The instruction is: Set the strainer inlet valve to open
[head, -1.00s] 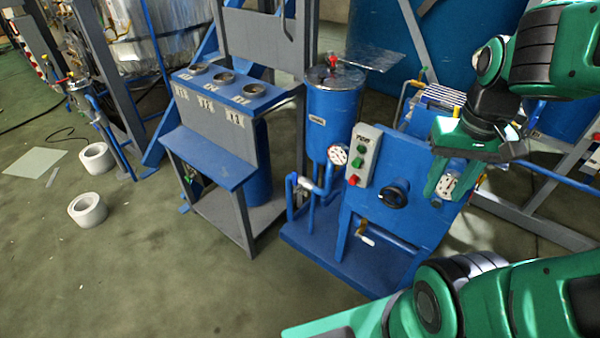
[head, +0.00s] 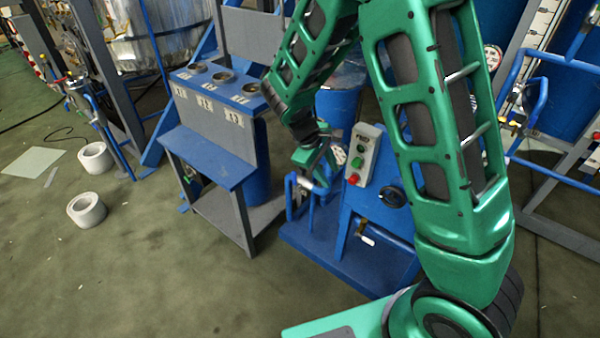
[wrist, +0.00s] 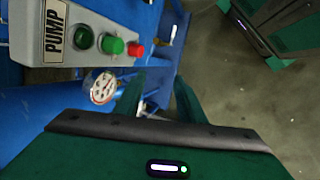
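I cannot tell for sure which fitting is the strainer inlet valve. In the head view, blue pipework (head: 291,190) with small fittings stands at the left of the blue pump unit, partly behind my gripper. My gripper (head: 316,176) is at this pipework, left of the pump switch box, pointing down with its fingers apart. In the wrist view, my gripper (wrist: 158,92) shows two green fingers with a gap, and pipe parts lie beyond them. Contact cannot be told. A lever with a pale handle (head: 367,240) sits low on the pump unit's front.
The grey PUMP box (wrist: 75,40) with green and red buttons and a round gauge (wrist: 103,88) are close to my fingers. A blue-grey stand (head: 215,150) is left of my gripper. My arm hides much of the pump unit.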

